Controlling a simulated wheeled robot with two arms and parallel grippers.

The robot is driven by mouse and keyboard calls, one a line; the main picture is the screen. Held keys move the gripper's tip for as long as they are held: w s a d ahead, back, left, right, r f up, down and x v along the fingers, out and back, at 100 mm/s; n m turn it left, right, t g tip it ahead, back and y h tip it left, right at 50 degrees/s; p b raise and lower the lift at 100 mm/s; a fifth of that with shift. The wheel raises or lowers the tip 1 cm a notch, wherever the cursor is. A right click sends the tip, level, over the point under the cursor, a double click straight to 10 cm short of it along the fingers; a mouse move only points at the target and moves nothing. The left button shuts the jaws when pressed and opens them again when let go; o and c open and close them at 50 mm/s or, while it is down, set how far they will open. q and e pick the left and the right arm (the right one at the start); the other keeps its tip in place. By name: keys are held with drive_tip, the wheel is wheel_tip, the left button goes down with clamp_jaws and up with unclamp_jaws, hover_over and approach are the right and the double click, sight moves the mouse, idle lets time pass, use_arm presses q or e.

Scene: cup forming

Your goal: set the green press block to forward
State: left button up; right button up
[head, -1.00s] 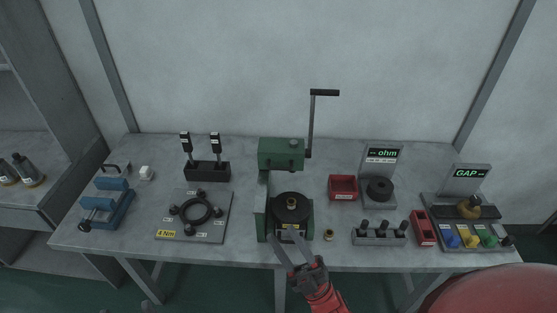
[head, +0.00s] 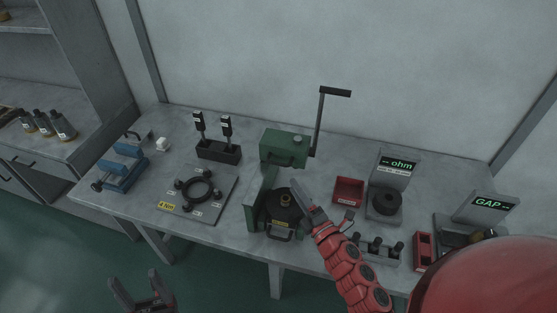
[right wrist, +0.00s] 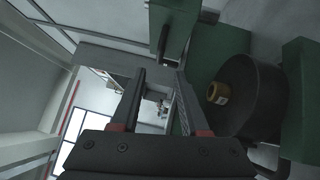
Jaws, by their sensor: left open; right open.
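The green press stands at the middle of the table, with its green block (head: 284,147) at the top and a black crank lever at that block's right. Below it a black round die (head: 284,212) holds a small brass piece (head: 286,198) on the press base. My right gripper (head: 302,188) is open and empty beside the die's right, below the block; contact cannot be told. In the right wrist view the jaws (right wrist: 158,80) are apart, with the block (right wrist: 178,32) above and the die (right wrist: 258,98) at right. My left gripper (head: 138,282) is open and empty in front of the table.
A red bin (head: 348,191) and the ohm meter (head: 397,166) stand right of the press. A ring plate (head: 222,207), a black stand (head: 219,150) and a blue clamp (head: 122,171) lie left. My right forearm covers part of the table's front right.

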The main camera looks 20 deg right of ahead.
sight(278, 163)
drive_tip(key=p+x, duration=0.3)
drive_tip(key=x, duration=0.6)
drive_tip(key=shift+w+r, duration=0.2)
drive_tip(key=shift+w, duration=0.15)
drive_tip(key=shift+w+a, duration=0.2)
drive_tip(key=shift+w, duration=0.25)
drive_tip(key=shift+f, duration=0.1)
clamp_jaws()
idle(0.4)
